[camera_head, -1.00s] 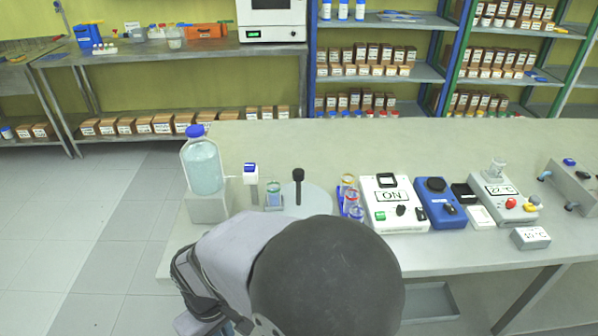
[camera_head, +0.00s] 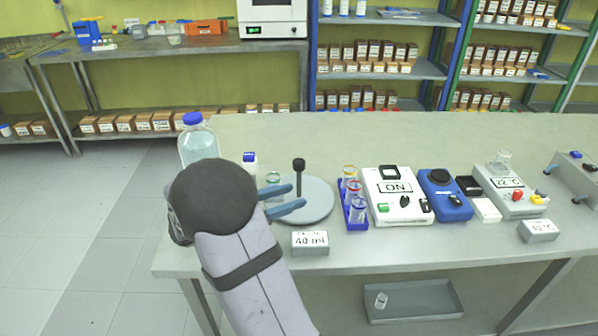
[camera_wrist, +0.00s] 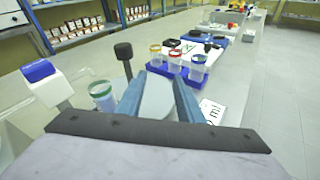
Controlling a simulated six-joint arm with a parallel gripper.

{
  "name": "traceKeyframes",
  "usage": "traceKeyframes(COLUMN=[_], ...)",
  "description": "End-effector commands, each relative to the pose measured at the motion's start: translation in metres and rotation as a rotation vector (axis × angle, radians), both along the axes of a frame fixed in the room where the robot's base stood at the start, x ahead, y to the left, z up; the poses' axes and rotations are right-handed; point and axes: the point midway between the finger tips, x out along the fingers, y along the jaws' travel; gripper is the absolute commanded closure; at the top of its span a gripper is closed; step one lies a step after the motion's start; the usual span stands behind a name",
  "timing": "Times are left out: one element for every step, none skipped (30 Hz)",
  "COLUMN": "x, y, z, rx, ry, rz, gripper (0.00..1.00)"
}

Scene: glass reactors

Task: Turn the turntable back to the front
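A small green-rimmed beaker (camera_head: 273,179) is at the disc's left, partly hidden by my arm in the head view. My gripper (camera_head: 298,196) has two blue fingers spread apart over the disc, with nothing between them. In the wrist view the disc (camera_wrist: 158,100) shows between the fingers, while the handle (camera_wrist: 124,58) and beaker (camera_wrist: 102,95) stand outside the left finger. I cannot tell whether the finger touches the handle.
A blue-capped bottle (camera_head: 197,145) and a white dispenser (camera_head: 249,160) stand left of the turntable. A blue rack (camera_head: 357,217) with several coloured-rim beakers is close on its right, beside the ON device (camera_head: 398,202). A 40 ml display (camera_head: 310,242) lies in front.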

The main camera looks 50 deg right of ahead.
Motion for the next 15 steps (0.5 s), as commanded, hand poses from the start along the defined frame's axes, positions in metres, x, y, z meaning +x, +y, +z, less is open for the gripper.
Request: traceKeyframes(x=[0.012, 0.019, 0.027, 0.033, 0.038, 0.043, 0.046, 0.049, 0.052, 0.053, 0.054, 0.055, 0.055, 0.055, 0.055], y=[-0.008, -0.012, -0.016, -0.018, -0.02, -0.022, -0.023, -0.024, -0.025, -0.025, -0.026, -0.026, -0.026, -0.026, -0.027], z=[-0.002, 0.001, 0.004, 0.006, 0.008, 0.011, 0.012, 0.013, 0.014, 0.015, 0.016, 0.017, 0.017, 0.017, 0.017], rx=[-0.05, -0.078, -0.113, -0.135, -0.154, -0.177, -0.19, -0.201, -0.211, -0.216, -0.221, -0.224, -0.225, -0.225, -0.225], ry=[0.05, 0.079, 0.111, 0.132, 0.15, 0.169, 0.182, 0.192, 0.201, 0.205, 0.208, 0.21, 0.211, 0.211, 0.211], rz=[0.037, 0.058, 0.084, 0.1, 0.114, 0.13, 0.139, 0.146, 0.153, 0.156, 0.159, 0.162, 0.162, 0.162, 0.162], gripper=[0.66, 0.66, 0.66, 0.66, 0.66, 0.66, 0.66, 0.66, 0.66, 0.66, 0.66, 0.66, 0.66, 0.66, 0.66])
